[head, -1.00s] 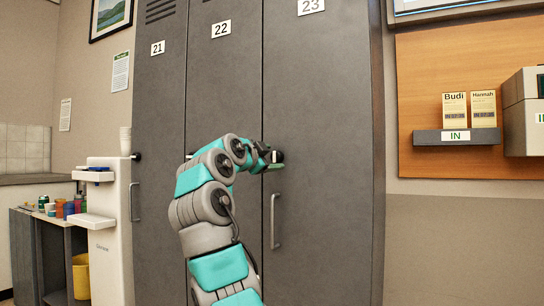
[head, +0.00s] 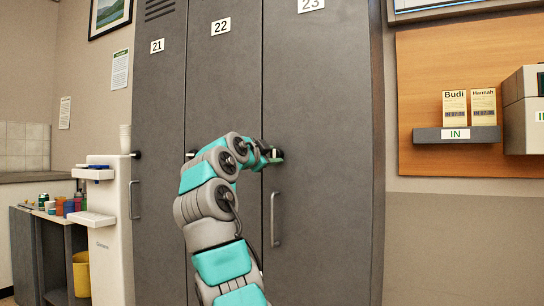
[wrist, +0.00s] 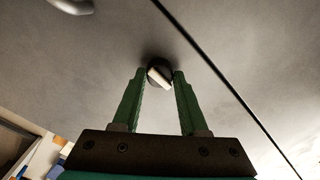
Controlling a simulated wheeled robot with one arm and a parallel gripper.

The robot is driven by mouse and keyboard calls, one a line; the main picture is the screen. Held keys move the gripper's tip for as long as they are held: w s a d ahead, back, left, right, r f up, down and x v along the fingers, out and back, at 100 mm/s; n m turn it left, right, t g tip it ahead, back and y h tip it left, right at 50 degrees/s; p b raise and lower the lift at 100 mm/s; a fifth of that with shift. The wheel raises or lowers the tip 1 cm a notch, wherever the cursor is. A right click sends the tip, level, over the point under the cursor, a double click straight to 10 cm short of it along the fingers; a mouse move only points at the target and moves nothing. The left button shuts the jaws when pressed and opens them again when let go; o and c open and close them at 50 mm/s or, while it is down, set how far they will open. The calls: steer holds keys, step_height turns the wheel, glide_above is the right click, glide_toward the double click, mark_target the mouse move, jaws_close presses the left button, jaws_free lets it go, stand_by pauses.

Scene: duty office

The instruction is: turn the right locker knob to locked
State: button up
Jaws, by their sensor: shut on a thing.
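The right locker, number 23 (head: 330,110), has a dark round knob (wrist: 159,72) with a pale bar across it, near the door's left edge. In the wrist view the pale bar is tilted against my fingers. My gripper (wrist: 158,78) has its two green fingers on either side of the knob, shut on it. In the head view my gripper (head: 274,156) is at the knob, above the door handle (head: 274,219), and mostly covers it. Any lock marking around the knob cannot be made out.
Locker 22 (head: 223,80) and locker 21 (head: 158,90) stand to the left, with my arm in front of 22. A white dispenser (head: 107,240) is at the far left. A small shelf (head: 425,136) with cards hangs on the right wall.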

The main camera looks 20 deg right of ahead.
jaws_close()
